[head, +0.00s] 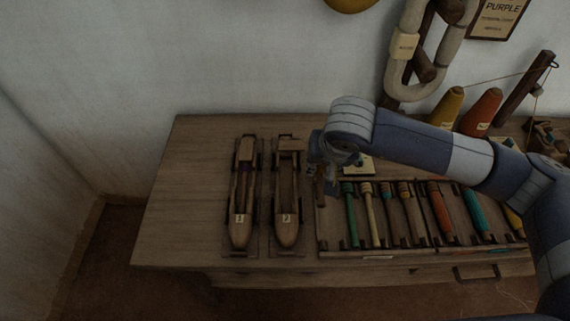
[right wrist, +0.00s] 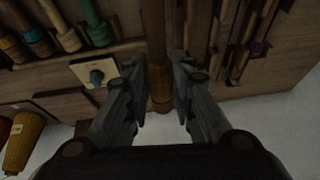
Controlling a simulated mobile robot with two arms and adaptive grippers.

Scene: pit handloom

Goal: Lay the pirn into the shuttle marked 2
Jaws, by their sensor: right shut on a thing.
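Two wooden boat-shaped shuttles lie side by side on the bench: the shuttle marked 1 (head: 240,228) and, to its right, the shuttle marked 2 (head: 287,232). The hollow of shuttle 2 looks empty. My right gripper (head: 320,172) is just right of shuttle 2, above the bench. It is shut on a brown pirn (head: 320,193), which hangs down by the left end of the pirn rack. In the right wrist view the pirn (right wrist: 161,95) shows between the fingers (right wrist: 160,98), partly hidden. My left gripper is not in view.
A rack (head: 380,247) of several coloured pirns lies right of the shuttles. A pale card with a dark knob (head: 361,165) is behind it. Yellow (head: 447,107) and orange (head: 482,112) cones stand at the back right. The bench's left part (head: 190,200) is clear.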

